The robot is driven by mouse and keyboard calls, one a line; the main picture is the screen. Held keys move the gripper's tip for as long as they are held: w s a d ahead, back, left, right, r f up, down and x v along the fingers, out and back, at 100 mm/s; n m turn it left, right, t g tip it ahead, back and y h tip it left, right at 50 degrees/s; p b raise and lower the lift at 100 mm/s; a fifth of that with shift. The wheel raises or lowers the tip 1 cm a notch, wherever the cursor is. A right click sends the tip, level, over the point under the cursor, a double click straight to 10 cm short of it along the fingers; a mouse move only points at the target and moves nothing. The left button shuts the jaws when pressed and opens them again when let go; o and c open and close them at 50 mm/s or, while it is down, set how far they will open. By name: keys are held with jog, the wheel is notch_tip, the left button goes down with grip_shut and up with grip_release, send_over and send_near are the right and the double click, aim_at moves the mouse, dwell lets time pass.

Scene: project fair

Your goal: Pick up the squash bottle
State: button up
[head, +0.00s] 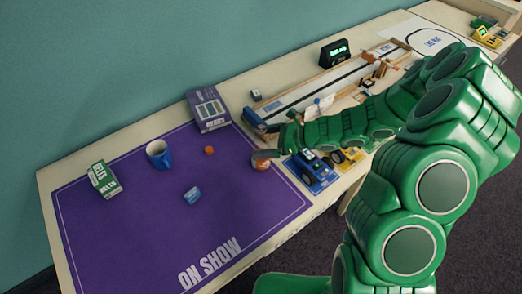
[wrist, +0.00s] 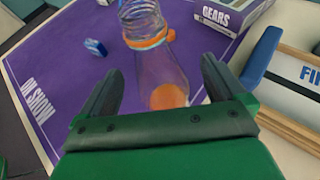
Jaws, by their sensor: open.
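The squash bottle (wrist: 150,62) is clear with orange parts. In the wrist view it lies between the two fingers of my open gripper (wrist: 160,72), and its far end reaches the top edge. I cannot tell whether either finger touches it. In the head view a small orange part of the bottle (head: 262,161) shows at the right side of the purple mat (head: 130,235), beside my gripper (head: 268,153). My gripper and arm hide much of it there.
A blue mug (head: 159,155), a green-and-white box (head: 103,180), a small orange object (head: 209,150) and a small blue block (head: 192,194) stand on the mat. A GEARS box (head: 208,111) stands behind.

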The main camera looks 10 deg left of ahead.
aim_at(257, 148)
jog(key=shift+f, duration=1.35)
jog(key=shift+x, duration=1.6)
jog(key=c, duration=1.2)
